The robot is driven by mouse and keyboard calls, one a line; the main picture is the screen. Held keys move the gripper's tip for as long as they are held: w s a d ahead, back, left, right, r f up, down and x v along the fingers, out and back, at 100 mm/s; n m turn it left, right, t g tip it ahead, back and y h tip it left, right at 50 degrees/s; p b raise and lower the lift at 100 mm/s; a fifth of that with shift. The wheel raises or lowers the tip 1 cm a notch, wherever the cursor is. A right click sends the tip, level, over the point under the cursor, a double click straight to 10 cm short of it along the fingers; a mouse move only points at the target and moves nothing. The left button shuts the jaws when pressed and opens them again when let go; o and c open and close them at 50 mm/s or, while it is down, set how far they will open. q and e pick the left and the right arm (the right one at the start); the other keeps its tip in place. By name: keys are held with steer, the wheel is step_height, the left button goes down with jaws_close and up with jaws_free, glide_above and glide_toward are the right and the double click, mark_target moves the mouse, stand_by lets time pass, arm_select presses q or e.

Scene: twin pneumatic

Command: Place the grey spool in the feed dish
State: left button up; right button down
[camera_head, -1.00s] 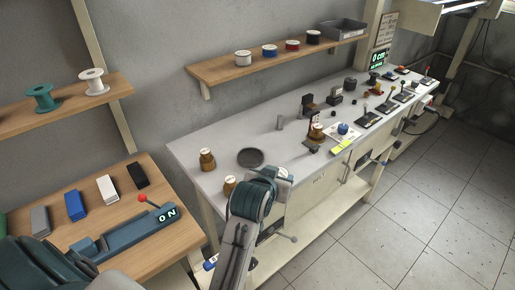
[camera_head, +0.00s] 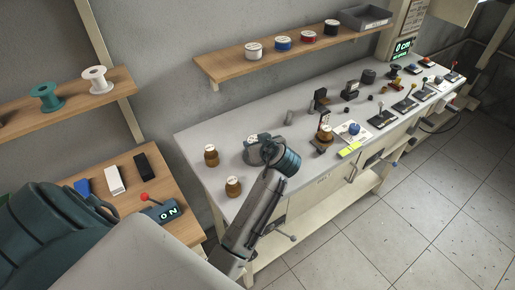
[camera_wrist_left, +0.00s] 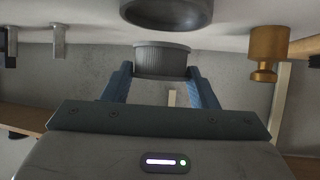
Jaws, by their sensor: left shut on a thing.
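My left gripper (camera_head: 256,146) is over the grey bench. It is shut on the grey spool (camera_wrist_left: 162,60), which sits between its two blue fingers in the left wrist view. A pale-topped part of the spool (camera_head: 251,139) shows at the gripper tip in the head view. The dark round feed dish (camera_wrist_left: 167,14) is at the top of the left wrist view, which looks upside down. A gap shows there between dish and spool. In the head view the dish (camera_head: 249,159) lies beneath the gripper, mostly hidden by it. My right gripper is not in view.
A wooden shelf (camera_head: 290,53) runs above along the wall.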

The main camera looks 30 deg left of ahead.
arm_select(q)
step_height(320, 180, down, 3)
steer(key=shift+s+f+p, duration=0.1)
steer(key=shift+p, duration=0.4)
steer(key=shift+f, duration=0.25)
steer(key=o, duration=1)
steer(key=shift+o, duration=0.2)
steer(key=shift+r, duration=0.2)
